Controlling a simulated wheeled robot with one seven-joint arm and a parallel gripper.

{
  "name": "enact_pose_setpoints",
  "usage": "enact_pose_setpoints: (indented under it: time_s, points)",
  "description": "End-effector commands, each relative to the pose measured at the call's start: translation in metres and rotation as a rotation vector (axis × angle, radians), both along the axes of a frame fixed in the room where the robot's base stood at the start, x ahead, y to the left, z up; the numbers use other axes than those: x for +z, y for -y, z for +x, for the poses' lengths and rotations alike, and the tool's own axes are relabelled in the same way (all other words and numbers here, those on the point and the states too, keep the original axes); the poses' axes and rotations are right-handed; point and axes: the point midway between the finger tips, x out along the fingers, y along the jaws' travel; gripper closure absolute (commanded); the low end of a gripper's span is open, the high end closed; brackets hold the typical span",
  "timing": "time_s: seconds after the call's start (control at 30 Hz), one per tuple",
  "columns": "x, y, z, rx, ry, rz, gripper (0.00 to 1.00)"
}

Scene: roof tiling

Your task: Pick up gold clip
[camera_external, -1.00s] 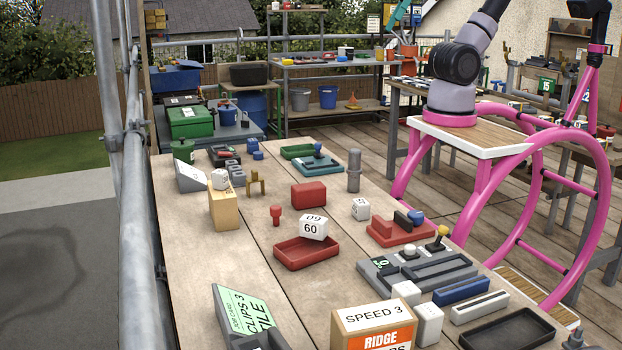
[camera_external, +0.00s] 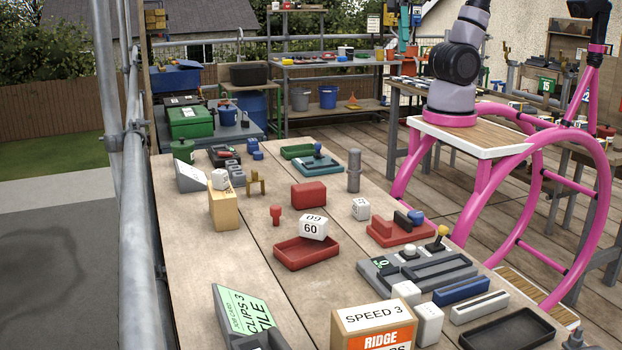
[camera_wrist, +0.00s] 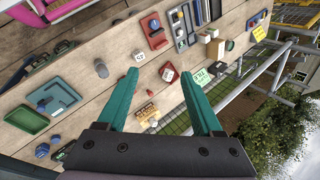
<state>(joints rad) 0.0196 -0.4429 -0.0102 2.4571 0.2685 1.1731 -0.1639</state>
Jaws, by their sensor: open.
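The gold clip (camera_external: 256,183) stands on the workbench in the external view, right of the wooden block (camera_external: 222,208) and left of the red block (camera_external: 308,194). In the wrist view, a small gold-brown shape lies between my fingers, but I cannot tell whether it is the clip. My gripper (camera_wrist: 160,90) is open and empty, its teal fingers spread above the bench. The fingers appear apart from everything. In the external view, a teal part shows beside my arm near the top edge.
A red tray (camera_external: 305,254) with a white cube, a red peg (camera_external: 276,214) and a grey cylinder (camera_external: 353,170) stand around the clip. A teal tray (camera_external: 311,166) lies behind. Scaffold poles (camera_external: 133,200) run along the bench's left side. Bare wood shows left of the red tray.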

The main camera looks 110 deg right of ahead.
Motion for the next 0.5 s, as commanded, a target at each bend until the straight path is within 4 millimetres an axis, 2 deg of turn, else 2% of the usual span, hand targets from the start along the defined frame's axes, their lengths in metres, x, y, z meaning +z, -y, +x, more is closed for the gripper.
enact_pose_setpoints:
  time_s: [0.1,0.27,0.4,0.5]
  points:
    - [-0.015,-0.03,0.012,-0.016,-0.198,0.192,0.32]
    - [-0.021,-0.064,0.04,-0.066,-0.409,0.468,0.32]
    - [-0.026,-0.083,0.078,-0.147,-0.55,0.718,0.32]
    - [-0.034,-0.088,0.113,-0.228,-0.624,0.899,0.32]
